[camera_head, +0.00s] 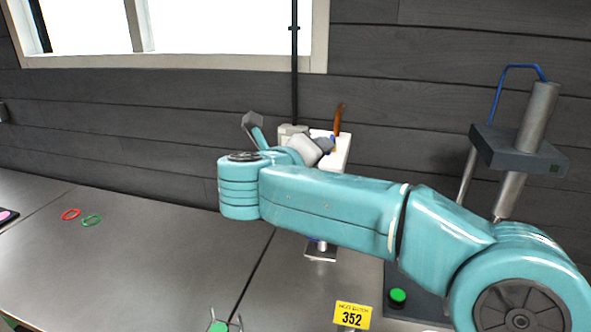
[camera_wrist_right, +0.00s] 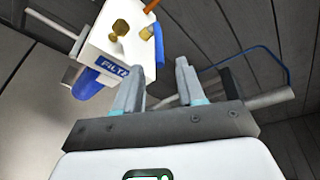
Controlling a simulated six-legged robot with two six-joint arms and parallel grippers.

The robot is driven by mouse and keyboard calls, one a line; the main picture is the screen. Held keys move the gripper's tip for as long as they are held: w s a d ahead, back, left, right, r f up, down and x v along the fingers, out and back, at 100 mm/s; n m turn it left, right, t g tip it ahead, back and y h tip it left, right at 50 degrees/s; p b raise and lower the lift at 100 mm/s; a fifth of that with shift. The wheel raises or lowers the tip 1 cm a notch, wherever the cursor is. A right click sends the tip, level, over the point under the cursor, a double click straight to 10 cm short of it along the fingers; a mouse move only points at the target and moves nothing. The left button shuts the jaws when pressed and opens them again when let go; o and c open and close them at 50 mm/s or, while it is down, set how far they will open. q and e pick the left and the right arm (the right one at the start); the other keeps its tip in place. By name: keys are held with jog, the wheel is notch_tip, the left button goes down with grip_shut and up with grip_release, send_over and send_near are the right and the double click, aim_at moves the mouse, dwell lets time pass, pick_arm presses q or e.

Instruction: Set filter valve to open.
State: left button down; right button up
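The filter unit is a white box (camera_wrist_right: 110,45) with a blue label that reads "FILT" before it is cut off. It shows in the right wrist view with brass fittings (camera_wrist_right: 120,27) and a blue part below. An orange handle (camera_wrist_right: 150,6) shows at the top edge of that view. In the head view the white box (camera_head: 343,152) is partly hidden behind my right arm, and the orange handle (camera_head: 338,118) stands roughly upright above it. My right gripper (camera_wrist_right: 160,86) is open and empty, its fingers pointing toward the box's side. My left gripper is in neither view.
A post-mounted device (camera_head: 520,150) with a blue tube stands at the right. Red (camera_head: 70,214) and green (camera_head: 91,220) rings lie left. The left worktop (camera_head: 130,260) is mostly clear.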

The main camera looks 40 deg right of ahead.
jog(key=b+v, duration=0.1)
jog(key=v, duration=0.8)
jog(key=shift+a+b, duration=0.25)
jog(key=shift+b, duration=0.1)
jog(key=shift+s+r, duration=0.1)
jog(key=shift+r, duration=0.05)
jog(key=shift+s, duration=0.1)
